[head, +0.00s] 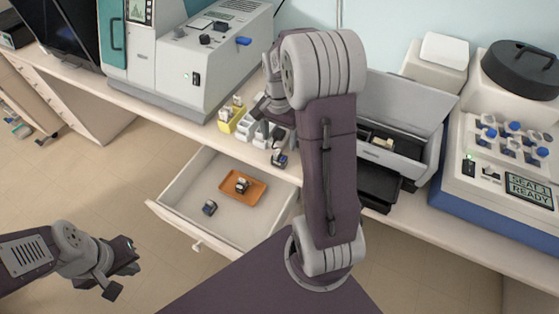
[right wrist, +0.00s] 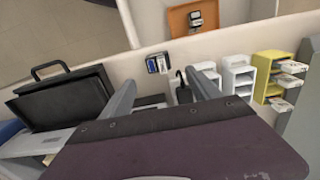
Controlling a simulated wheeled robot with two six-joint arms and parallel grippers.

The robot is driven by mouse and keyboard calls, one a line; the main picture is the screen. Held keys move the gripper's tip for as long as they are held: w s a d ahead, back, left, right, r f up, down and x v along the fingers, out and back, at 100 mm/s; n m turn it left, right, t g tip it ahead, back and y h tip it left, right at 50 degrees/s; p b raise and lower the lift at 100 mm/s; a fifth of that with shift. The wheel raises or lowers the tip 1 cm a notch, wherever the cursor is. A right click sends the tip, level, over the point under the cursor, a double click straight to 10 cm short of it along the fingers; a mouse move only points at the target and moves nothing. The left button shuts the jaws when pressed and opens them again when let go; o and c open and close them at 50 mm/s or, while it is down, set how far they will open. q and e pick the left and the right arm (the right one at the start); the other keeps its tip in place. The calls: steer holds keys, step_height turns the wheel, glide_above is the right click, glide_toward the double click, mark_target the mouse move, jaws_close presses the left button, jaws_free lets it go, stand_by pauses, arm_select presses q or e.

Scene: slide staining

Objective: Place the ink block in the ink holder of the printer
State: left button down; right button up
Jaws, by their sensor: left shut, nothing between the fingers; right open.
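The grey printer with its lid raised (head: 405,103) stands on the bench right of my right arm. A small pale yellow piece shows inside it, and a black tray (head: 378,186) juts from its front. A small blue-and-white block (head: 280,159) sits at the bench's front edge; it also shows in the right wrist view (right wrist: 158,63). I cannot tell which small block is the ink block. My right gripper (right wrist: 165,92) is open above the bench, its fingers apart with nothing seen held. My left gripper (head: 119,277) is shut and empty, left of the drawer and clear of the bench.
An open drawer (head: 171,201) below the bench holds an orange tray (head: 257,196) with a small block (head: 242,185); another dark block (head: 209,208) lies beside the tray. A yellow rack (head: 227,126) and white racks (right wrist: 235,75) stand near my right gripper.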

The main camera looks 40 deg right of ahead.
mark_target(279, 153)
steer(key=f, duration=0.2)
steer(key=shift+s+a+f, duration=0.1)
steer(key=shift+a+f, duration=0.15)
steer(key=shift+f, duration=0.05)
steer(key=shift+w+d+f, duration=0.15)
steer(key=shift+w+f, duration=0.05)
steer(key=shift+f, duration=0.25)
steer(key=f, duration=0.4)
steer(key=shift+s, duration=0.35)
steer(key=shift+w+f, duration=0.1)
steer(key=shift+f, duration=0.45)
steer(key=shift+r, duration=0.1)
jaws_close()
steer(key=shift+d, duration=0.1)
